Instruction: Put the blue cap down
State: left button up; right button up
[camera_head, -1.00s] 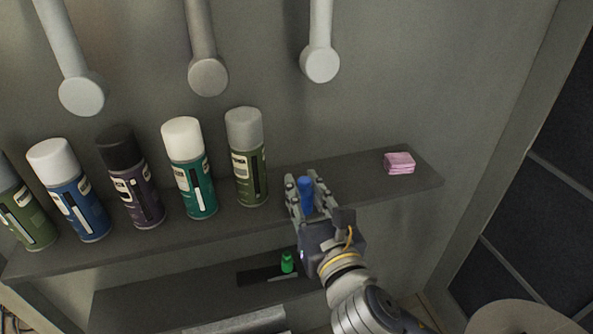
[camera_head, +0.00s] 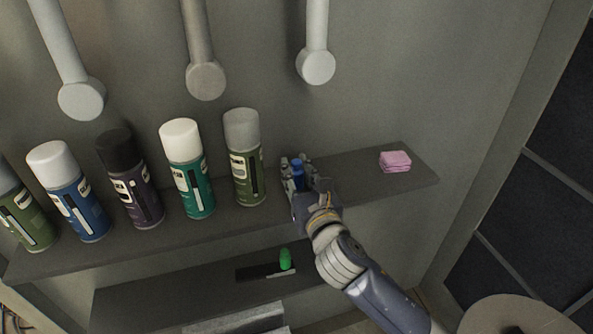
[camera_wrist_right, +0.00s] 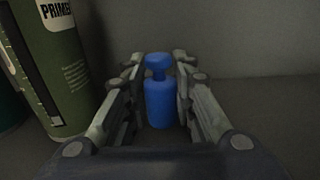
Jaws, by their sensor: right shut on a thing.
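The blue cap (camera_head: 297,172) is between the fingers of my right gripper (camera_head: 298,170), over the upper shelf (camera_head: 345,186) just right of the olive-green spray can. In the right wrist view the blue cap (camera_wrist_right: 159,95) is upright, with a narrow neck and a wider knob on top. The fingers of my right gripper (camera_wrist_right: 160,85) stand on both sides of it, shut on it. Its base is low near the shelf surface; I cannot tell whether it touches. My left gripper is not in view.
The olive-green spray can (camera_head: 245,165) stands close left of my right gripper, with several more cans in a row further left. A pink folded cloth (camera_head: 395,161) lies on the shelf's right end. A green cap (camera_head: 285,258) is on the lower shelf. Shelf room is free between gripper and cloth.

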jog(key=o, duration=0.8)
jog(key=shift+f, duration=0.15)
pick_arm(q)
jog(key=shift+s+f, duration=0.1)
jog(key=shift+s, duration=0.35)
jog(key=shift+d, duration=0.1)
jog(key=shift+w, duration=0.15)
pick_arm(e)
jog(key=shift+s, duration=0.1)
pick_arm(q)
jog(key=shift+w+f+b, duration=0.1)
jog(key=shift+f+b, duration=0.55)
jog(key=shift+b, duration=0.1)
pick_arm(e)
jog(key=v, duration=1.2)
